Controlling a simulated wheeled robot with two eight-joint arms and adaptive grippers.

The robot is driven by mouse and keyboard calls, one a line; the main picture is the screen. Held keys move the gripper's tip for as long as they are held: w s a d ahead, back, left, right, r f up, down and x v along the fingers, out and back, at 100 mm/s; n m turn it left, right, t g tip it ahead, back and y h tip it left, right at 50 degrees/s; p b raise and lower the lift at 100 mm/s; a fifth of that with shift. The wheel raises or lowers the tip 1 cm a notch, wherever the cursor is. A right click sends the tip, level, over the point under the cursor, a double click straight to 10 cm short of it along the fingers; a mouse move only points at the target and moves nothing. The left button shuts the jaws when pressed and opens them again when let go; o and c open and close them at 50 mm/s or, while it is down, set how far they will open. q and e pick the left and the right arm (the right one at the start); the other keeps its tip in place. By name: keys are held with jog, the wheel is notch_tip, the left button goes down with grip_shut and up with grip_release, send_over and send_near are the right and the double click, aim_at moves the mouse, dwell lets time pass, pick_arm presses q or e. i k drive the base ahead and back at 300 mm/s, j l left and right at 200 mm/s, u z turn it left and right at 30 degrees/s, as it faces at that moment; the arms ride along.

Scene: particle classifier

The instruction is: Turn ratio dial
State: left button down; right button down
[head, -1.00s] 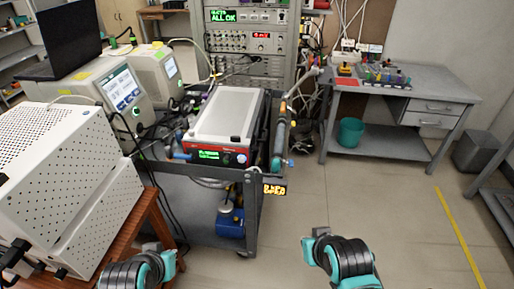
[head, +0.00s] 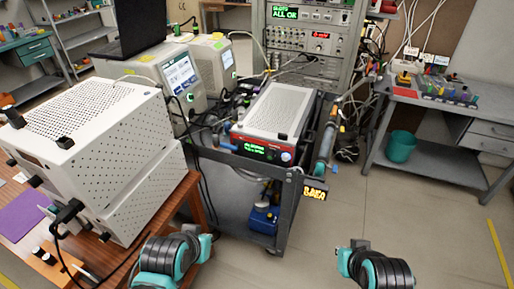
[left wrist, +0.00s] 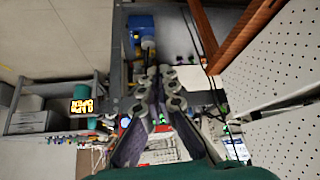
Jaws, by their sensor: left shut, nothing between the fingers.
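The device with a red front (head: 262,147) and a pale lid sits on top of the grey cart in the middle of the head view. Its front has a green lit display and a small round knob (head: 286,157) at the right end, which may be the ratio dial; its markings are too small to read. My left gripper (left wrist: 158,76) shows in the left wrist view, shut and empty, apart from the device. In the head view only arm links of mine show at the bottom, with no fingers. My right gripper is out of view.
White perforated cabinets (head: 95,145) stand on a wooden table at left. The grey cart (head: 291,205) has a blue item (head: 264,217) on its lower shelf. A rack (head: 310,40) stands behind. A grey workbench (head: 450,112) is at right, with open floor between.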

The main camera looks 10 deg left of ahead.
aim_at(301, 149)
jog(key=i+l, duration=0.15)
jog(key=l, duration=0.25)
jog(key=i+l+u, duration=0.1)
jog(key=l, duration=0.3)
jog(key=i+l, duration=0.15)
jog(key=l, duration=0.25)
jog(key=i+l, duration=0.15)
jog(key=l, duration=0.25)
jog(key=u, duration=0.05)
